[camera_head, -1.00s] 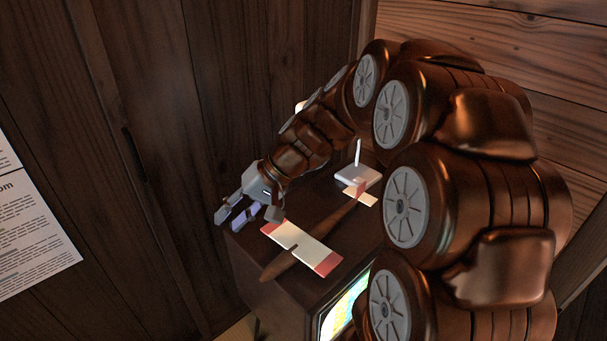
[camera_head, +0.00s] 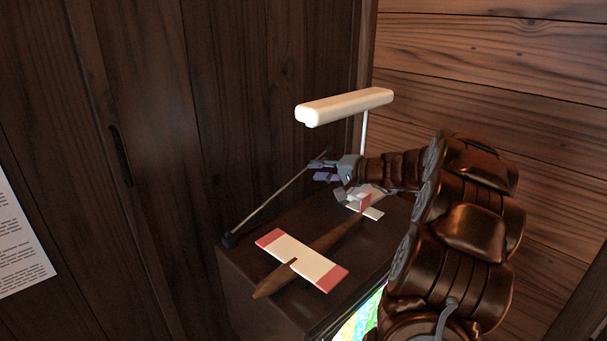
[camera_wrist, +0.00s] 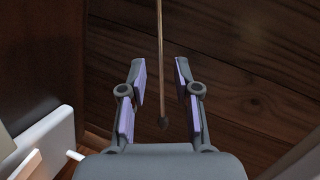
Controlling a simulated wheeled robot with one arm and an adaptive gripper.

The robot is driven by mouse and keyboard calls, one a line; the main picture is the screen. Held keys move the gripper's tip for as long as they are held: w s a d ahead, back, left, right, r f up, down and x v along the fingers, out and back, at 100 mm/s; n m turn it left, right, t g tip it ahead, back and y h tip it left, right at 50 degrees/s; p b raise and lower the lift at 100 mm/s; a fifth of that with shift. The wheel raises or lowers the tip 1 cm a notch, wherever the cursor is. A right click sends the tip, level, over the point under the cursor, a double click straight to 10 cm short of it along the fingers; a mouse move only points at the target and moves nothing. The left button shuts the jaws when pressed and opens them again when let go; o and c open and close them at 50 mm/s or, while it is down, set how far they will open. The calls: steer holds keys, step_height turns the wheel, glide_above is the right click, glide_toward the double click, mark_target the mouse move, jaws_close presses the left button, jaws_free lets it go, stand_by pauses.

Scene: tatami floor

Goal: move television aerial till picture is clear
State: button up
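The television (camera_head: 235,283) is a dark brown box, and a sliver of its screen (camera_head: 362,318) shows bright multicoloured patches. I cannot tell if the picture is clear. The aerial (camera_head: 272,198) is a thin rod rising slanted from the left corner of the television's top toward the back right. My gripper (camera_head: 322,170) is at the aerial's upper end. In the wrist view the fingers (camera_wrist: 158,95) are apart, and the aerial (camera_wrist: 160,50) with its dark ball tip (camera_wrist: 163,123) lies between them, seemingly touching neither.
A model plane (camera_head: 310,264) with cream-and-red wings lies on the television's top. A white lamp (camera_head: 345,105) on a thin post stands behind my gripper. Dark wooden panels (camera_head: 150,120) and a plank wall (camera_head: 480,80) enclose the corner.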

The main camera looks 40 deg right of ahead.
mark_target(304, 170)
steer(key=x, duration=0.5)
steer(key=shift+w+a, duration=0.15)
steer(key=shift+w, duration=0.15)
jaws_close()
stand_by(0.5)
